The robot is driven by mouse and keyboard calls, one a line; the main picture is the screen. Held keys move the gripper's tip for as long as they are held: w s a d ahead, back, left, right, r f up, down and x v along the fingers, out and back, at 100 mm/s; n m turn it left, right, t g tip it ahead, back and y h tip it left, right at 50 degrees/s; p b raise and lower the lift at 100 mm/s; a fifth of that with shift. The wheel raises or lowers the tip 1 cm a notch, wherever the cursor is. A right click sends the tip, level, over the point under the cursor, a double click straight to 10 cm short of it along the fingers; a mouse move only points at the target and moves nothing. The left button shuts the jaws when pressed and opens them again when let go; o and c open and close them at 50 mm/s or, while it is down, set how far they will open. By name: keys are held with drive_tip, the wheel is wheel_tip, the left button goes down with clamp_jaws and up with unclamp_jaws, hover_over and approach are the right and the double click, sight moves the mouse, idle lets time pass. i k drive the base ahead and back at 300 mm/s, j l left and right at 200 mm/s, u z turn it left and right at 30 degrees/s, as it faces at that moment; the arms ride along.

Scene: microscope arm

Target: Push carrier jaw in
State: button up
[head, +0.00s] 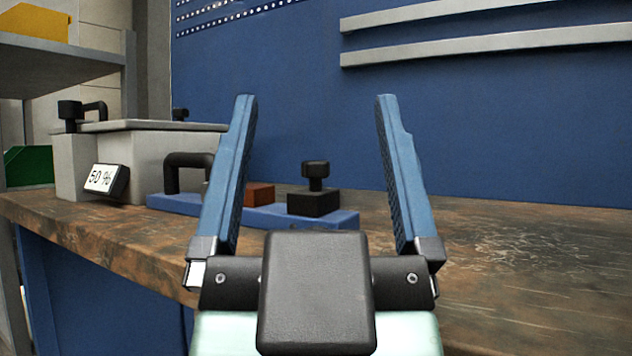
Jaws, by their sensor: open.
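A long blue base (335,220), which looks like the carrier, lies on the workbench beyond my gripper. A black block with a black knob (314,190) stands on its right end; it may be the jaw, but I cannot tell for sure. A small reddish-brown block (260,194) sits left of it, with a gap between them. A black arched handle (186,168) rises at the base's left end. My gripper (316,98) is open and empty, its two blue fingers spread apart and pointing forward. The left finger hides part of the base.
A grey lidded box (150,150) with black handles stands behind left, with a "50 %" sign (106,181) in front. The wooden workbench (520,260) is clear on the right. A blue wall with grey rails (490,42) stands behind. A shelf (60,70) is at upper left.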

sight(315, 200)
drive_tip(key=j+z, duration=0.35)
drive_tip(key=j, duration=0.2)
drive_tip(key=j+z, duration=0.3)
drive_tip(key=j, duration=0.25)
drive_tip(key=j+z, duration=0.35)
drive_tip(key=j, duration=0.15)
